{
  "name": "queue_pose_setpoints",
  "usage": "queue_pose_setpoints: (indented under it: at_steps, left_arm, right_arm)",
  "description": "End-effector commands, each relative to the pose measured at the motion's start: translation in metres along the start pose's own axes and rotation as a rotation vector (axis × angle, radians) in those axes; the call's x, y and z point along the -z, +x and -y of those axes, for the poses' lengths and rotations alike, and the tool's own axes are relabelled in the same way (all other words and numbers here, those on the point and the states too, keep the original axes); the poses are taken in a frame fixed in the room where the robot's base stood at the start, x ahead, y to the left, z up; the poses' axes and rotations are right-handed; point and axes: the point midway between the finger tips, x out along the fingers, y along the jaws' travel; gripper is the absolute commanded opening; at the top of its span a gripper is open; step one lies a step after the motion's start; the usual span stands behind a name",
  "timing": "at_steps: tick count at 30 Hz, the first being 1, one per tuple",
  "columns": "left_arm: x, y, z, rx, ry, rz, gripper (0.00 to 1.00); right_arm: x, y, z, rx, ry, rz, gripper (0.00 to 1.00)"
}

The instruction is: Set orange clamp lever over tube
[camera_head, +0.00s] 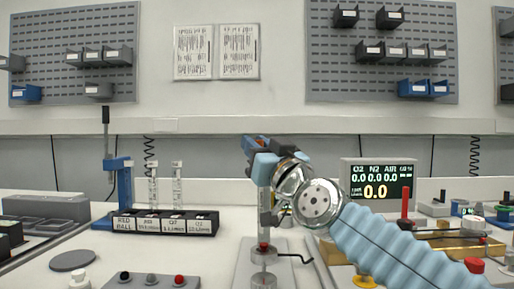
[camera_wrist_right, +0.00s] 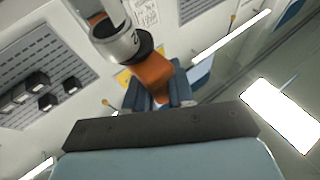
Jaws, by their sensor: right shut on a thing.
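In the right wrist view the orange lever (camera_wrist_right: 152,76) lies between the two blue fingers of my right gripper (camera_wrist_right: 158,94). A silver cylinder with a dark end (camera_wrist_right: 119,42) is right beside the lever there. My wrist and arm hide part of the stand. I cannot clearly make out the tube or whether the lever is over it. My left gripper is not in view.
The stand's base plate (camera_head: 246,270) holds a red knob. A labelled black block (camera_head: 166,222) with clear upright tubes stands to the left. A gas display (camera_head: 377,182) and a cluttered brass-coloured tray (camera_head: 440,243) are to the right.

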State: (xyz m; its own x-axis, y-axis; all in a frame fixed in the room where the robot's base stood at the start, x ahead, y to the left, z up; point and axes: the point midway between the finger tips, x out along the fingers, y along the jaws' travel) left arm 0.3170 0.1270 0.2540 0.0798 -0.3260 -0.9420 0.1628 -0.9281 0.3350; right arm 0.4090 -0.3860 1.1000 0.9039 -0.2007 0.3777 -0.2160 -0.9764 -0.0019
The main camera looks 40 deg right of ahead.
Motion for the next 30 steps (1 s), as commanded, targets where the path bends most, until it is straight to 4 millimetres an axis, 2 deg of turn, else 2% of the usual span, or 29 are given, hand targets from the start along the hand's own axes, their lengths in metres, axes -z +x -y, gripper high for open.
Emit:
queue_pose_setpoints:
  at_steps: [1, 12, 13, 17, 25, 30]
  left_arm:
    - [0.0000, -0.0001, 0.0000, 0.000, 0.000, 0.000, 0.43]
    - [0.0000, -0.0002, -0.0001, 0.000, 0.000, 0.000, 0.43]
    - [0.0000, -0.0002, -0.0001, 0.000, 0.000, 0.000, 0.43]
    - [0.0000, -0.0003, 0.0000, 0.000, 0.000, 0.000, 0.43]
    - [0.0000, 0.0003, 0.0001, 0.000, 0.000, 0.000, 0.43]
    - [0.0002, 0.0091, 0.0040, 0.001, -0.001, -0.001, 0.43]
  right_arm:
    - [0.0046, -0.0015, 0.0036, 0.007, 0.000, -0.009, 0.00]
    - [0.0056, -0.0015, 0.0032, 0.006, 0.000, -0.011, 0.00]
    - [0.0056, -0.0015, 0.0032, 0.006, 0.000, -0.011, 0.24]
    - [0.0045, -0.0011, 0.0023, 0.004, 0.000, -0.009, 0.44]
    - [0.0039, -0.0014, 0.0018, 0.004, 0.000, -0.008, 0.44]
    - [0.0001, -0.0092, -0.0041, 0.003, 0.000, -0.009, 0.44]
